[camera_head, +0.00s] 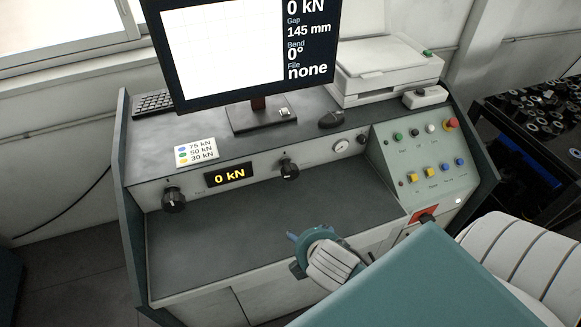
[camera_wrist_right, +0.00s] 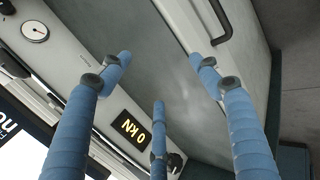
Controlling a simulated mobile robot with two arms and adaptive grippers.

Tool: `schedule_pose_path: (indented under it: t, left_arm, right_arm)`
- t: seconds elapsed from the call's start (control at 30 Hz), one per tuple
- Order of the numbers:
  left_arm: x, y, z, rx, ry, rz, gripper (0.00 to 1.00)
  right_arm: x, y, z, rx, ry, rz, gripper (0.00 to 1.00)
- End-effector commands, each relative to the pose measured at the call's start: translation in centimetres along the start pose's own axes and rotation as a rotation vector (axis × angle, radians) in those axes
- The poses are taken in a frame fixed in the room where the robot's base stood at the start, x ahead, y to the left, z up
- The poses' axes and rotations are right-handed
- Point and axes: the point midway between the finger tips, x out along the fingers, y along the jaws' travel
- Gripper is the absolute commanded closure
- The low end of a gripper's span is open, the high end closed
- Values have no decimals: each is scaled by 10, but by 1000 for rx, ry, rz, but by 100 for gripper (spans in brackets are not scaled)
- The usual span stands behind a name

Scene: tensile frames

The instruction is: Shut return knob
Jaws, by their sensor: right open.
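My right gripper (camera_head: 298,254) is at the desk's front edge, in front of and apart from both knobs. In the right wrist view its blue fingers (camera_wrist_right: 160,62) are spread with nothing between them. The left knob (camera_wrist_right: 175,161) shows partly behind a finger there. My left gripper is out of view.
A sloped green button panel (camera_head: 430,165) with a red stop button (camera_head: 451,124) stands at the right. A gauge (camera_head: 341,147), monitor (camera_head: 245,50), printer (camera_head: 388,70) and load card (camera_head: 196,152) are above. The desk top (camera_head: 250,225) below the knobs is clear.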

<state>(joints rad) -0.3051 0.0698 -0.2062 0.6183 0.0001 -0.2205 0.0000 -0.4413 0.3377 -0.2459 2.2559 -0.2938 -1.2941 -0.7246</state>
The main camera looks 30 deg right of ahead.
Motion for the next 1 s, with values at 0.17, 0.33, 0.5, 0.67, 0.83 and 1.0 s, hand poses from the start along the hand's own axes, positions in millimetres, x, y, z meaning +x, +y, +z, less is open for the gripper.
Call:
schedule_pose_path:
  t: [0.17,0.33,0.5,0.67,0.83,1.0]
  left_arm:
    - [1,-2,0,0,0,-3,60]
    - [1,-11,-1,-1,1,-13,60]
    - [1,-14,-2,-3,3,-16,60]
    - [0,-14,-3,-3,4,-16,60]
    - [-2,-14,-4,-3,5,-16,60]
    - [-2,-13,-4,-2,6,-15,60]
  right_arm:
    - [35,60,8,-646,-90,217,37]
    - [55,112,10,-1282,-245,383,37]
    - [64,137,8,-1665,-367,458,37]
    - [72,146,6,-1774,-407,476,37]
    - [92,160,4,-1773,-409,474,37]
    - [122,176,0,-1772,-408,473,37]
